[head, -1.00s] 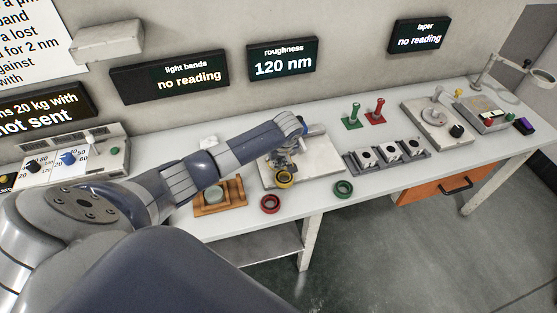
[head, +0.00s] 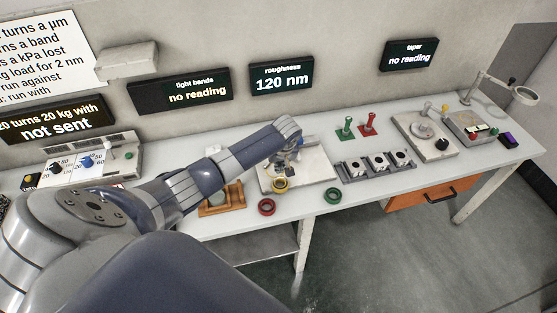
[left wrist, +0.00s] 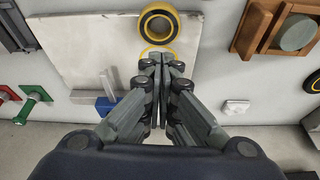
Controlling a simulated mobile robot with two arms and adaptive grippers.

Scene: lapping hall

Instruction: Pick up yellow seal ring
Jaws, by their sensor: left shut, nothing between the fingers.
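The yellow seal ring (head: 280,185), with a dark inner band, lies at the front edge of the pale plate (head: 310,181). It also shows at the top of the left wrist view (left wrist: 158,22). My left gripper (head: 284,168) is over the plate, just behind the ring in the head view. In the left wrist view its fingers (left wrist: 162,60) are together, empty and apart from the ring. A thin yellow circle (left wrist: 145,53) shows beside the fingertips, partly hidden by them. My right gripper is not in view.
A red ring (head: 266,207) and a green ring (head: 332,196) lie near the bench's front edge. A wooden holder (head: 234,197) stands left of the plate. A rack with several pieces (head: 356,171) and green and red handled stamps (head: 345,130) stand to the right.

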